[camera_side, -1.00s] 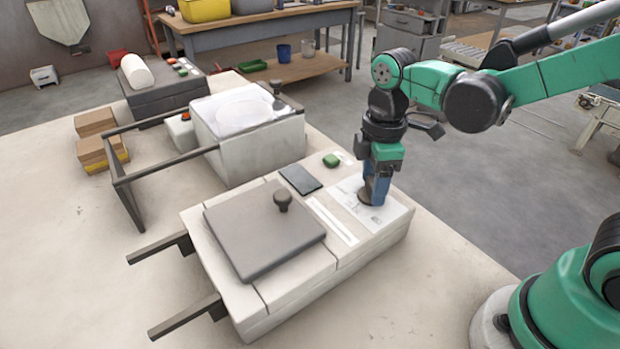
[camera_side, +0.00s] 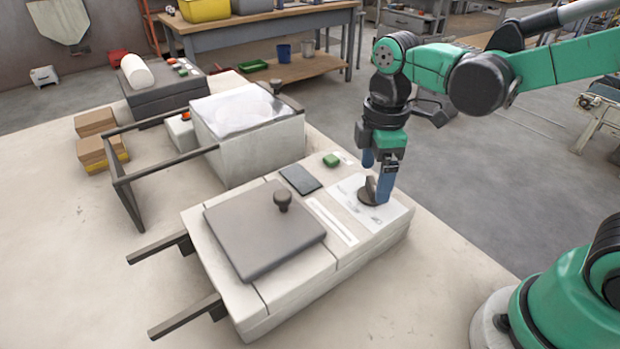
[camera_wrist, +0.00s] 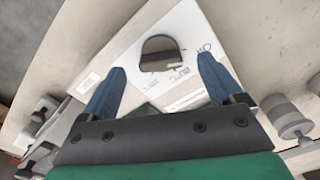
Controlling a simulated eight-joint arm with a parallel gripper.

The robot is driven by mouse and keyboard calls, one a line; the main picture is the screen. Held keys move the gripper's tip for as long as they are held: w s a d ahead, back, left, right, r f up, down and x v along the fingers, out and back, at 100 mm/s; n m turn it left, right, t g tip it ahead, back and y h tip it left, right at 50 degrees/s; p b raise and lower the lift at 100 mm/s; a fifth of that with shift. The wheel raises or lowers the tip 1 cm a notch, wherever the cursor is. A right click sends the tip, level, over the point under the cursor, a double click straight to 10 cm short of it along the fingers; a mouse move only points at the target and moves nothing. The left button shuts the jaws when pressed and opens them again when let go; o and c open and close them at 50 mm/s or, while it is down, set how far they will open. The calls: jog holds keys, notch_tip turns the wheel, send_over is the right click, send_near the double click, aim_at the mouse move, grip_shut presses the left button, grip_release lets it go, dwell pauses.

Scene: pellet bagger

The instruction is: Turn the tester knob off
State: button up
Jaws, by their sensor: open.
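The tester knob (camera_side: 369,191) is a dark round dial with a raised grip, on a white printed panel (camera_side: 398,217) at the right end of the pale tester. In the wrist view the knob (camera_wrist: 160,45) lies between and just beyond my spread blue fingertips. My gripper (camera_side: 377,184) points down over the knob, open and empty, one finger on each side. It also shows in the wrist view (camera_wrist: 161,64), with a gap between each finger and the knob. The printed marks are too small to read.
A film-topped box (camera_side: 250,145) and a dark frame (camera_side: 165,160) stand behind. Bare table lies at left and front right.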

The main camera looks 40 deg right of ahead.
aim_at(375, 183)
jog(key=shift+r, duration=1.95)
jog(key=shift+s, duration=0.1)
jog(key=m+t, duration=0.1)
jog(key=m, duration=0.2)
jog(key=shift+s+d+t, duration=0.35)
jog(key=shift+t, duration=0.05)
jog(key=shift+s+d+m+t, duration=0.15)
jog(key=shift+m+t, duration=0.2)
jog(key=shift+m, duration=0.25)
jog(key=shift+s+d+m+t, duration=0.1)
jog(key=shift+m+t, duration=0.25)
jog(key=shift+m, duration=0.25)
jog(key=m, duration=0.1)
jog(key=m+t, duration=0.2)
jog(key=m, duration=0.1)
jog(key=shift+s+d+f, duration=0.1)
jog(key=shift+s+d, duration=0.15)
jog(key=shift+d, duration=0.15)
jog(key=m+t, duration=0.2)
jog(key=shift+d+m, duration=0.2)
jog(key=shift+m, duration=0.2)
